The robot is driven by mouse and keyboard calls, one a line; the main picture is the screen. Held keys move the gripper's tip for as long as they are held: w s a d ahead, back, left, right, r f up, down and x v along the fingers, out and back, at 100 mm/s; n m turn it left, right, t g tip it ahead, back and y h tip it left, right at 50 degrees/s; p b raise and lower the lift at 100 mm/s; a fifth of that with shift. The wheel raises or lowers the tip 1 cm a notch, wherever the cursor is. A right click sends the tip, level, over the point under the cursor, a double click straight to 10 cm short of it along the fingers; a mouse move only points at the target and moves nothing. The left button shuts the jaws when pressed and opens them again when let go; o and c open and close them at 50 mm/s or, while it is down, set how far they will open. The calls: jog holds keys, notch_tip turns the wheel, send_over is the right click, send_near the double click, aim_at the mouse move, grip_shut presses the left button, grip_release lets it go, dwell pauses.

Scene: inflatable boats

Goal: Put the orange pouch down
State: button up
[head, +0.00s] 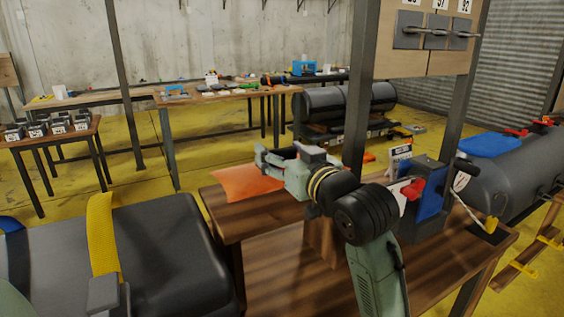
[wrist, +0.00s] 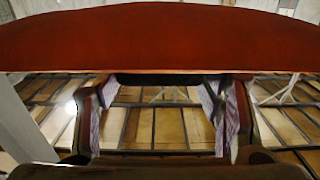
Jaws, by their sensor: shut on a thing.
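The orange pouch (head: 245,184) is at my gripper (head: 268,160) in the head view, over the left end of the brown wooden table (head: 285,255). My gripper is shut on the pouch. Whether the pouch touches the table top cannot be told. In the wrist view the pouch (wrist: 160,38) fills the top as a wide dark red-orange band. The two fingers of my gripper (wrist: 160,105) stand apart beneath it. The gripped part of the pouch is not clear.
A blue and grey device (head: 430,195) with a red part stands on the table at right. A dark post (head: 360,90) rises behind my arm. A black inflatable tube (head: 150,255) with a yellow strap lies at left. A long bench (head: 130,97) with small items stands behind.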

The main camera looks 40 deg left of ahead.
jog(key=shift+f, duration=1.35)
jog(key=shift+f, duration=0.15)
jog(key=o, duration=1.4)
jog(key=shift+r+p, duration=0.25)
jog(key=shift+p, duration=0.1)
jog(key=b+v, duration=0.3)
jog(key=v, duration=0.9)
jog(key=shift+f, duration=0.1)
